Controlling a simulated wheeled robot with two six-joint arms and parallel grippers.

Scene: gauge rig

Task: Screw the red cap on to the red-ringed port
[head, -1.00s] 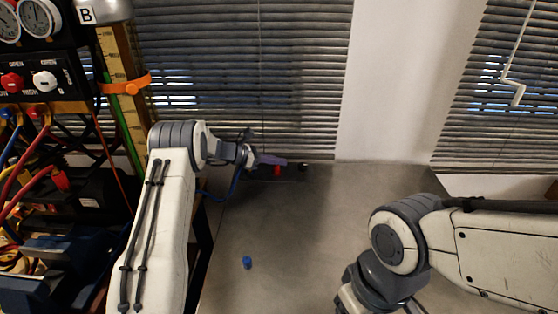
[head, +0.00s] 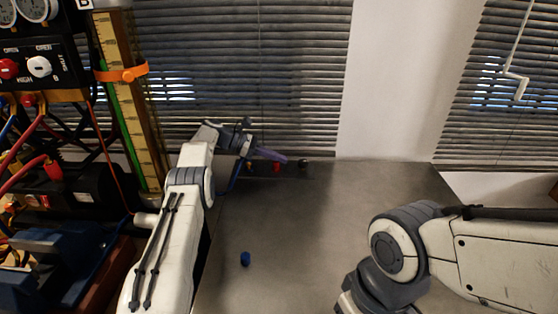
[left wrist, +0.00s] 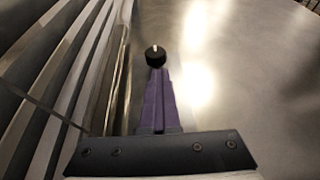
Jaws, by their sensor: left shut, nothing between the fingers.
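A small red piece (head: 277,167), which looks like the red cap, stands at the far edge of the grey table. My left gripper (head: 283,159) has purple fingers, shut and empty, at the table's far edge close above the red piece. In the left wrist view the shut fingers (left wrist: 157,72) point at a black round piece (left wrist: 155,57) with a pale mark, just beyond their tips. The red piece does not show there. I cannot make out a red-ringed port in either view. My right gripper is out of view; only my right arm shows.
A black piece (head: 303,165) stands right of the red one. A blue cap (head: 245,259) stands alone nearer on the table (head: 330,225). Blinds (head: 245,80) rise behind. Gauges, hoses and a panel (head: 30,60) crowd the left. The table's middle is clear.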

